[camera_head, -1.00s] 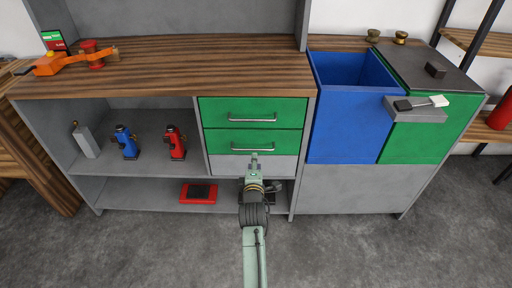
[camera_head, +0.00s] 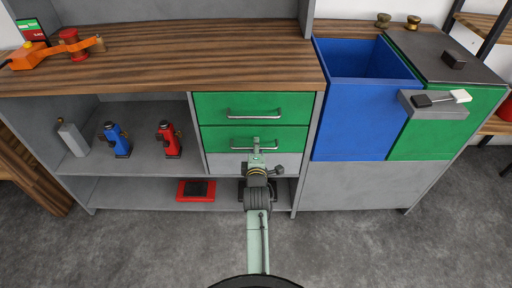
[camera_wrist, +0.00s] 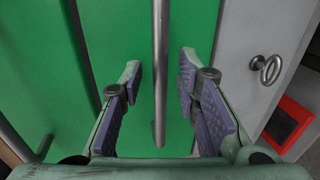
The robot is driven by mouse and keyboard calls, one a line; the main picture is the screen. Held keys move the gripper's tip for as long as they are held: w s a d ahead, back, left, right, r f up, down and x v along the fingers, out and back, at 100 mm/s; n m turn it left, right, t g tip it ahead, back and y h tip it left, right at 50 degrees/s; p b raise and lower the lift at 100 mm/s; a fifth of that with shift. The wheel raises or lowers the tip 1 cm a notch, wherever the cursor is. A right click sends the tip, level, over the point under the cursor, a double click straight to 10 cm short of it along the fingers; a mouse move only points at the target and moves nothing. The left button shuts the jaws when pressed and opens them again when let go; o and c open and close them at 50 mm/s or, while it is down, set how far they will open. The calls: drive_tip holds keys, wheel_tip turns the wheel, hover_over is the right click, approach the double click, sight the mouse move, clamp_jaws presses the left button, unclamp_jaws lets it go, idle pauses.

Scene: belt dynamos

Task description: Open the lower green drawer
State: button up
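The lower green drawer (camera_head: 222,139) is in the cabinet's middle column, flush with the front and closed. Its metal bar handle (camera_head: 239,146) runs across its face and also shows in the wrist view (camera_wrist: 160,40). My gripper (camera_head: 256,146) is at the middle of this handle. In the wrist view my gripper (camera_wrist: 160,80) is open, with one finger on each side of the bar and a visible gap to both. Whether the fingertips touch the drawer face cannot be told.
The upper green drawer (camera_head: 212,107) above is closed. A grey panel (camera_wrist: 250,40) with a metal ring lies below the lower drawer. A red item (camera_head: 181,190) with a dark top is on the bottom shelf. A blue bin (camera_head: 360,120) stands to the right. The floor in front is clear.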

drive_tip(key=shift+c, duration=0.6)
clamp_jaws()
